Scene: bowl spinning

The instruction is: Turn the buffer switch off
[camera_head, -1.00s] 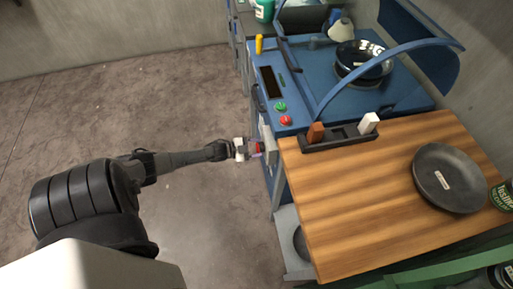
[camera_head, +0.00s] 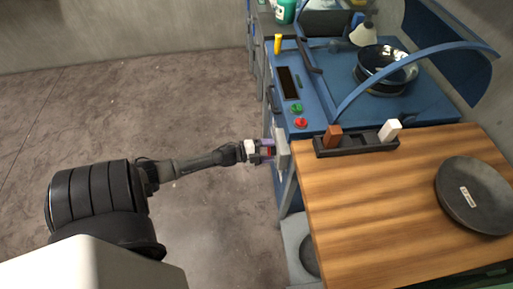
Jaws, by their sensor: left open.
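My left gripper (camera_head: 264,151) is at the left side of the blue machine, beside the wooden table's left edge. Its fingers are open, apart above and below a small red part, which looks like the switch (camera_head: 268,151). This red part sits on a light grey box (camera_head: 283,149) on the machine's side. The fingers partly cover it, so its on or off position and any contact cannot be told. My right gripper is not in view.
The blue machine's panel has a green button (camera_head: 296,108) and a red button (camera_head: 301,123). A wooden table (camera_head: 390,220) bears a dark pan (camera_head: 474,196) and a black holder (camera_head: 357,147) with brown and white blocks. The floor at left is clear.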

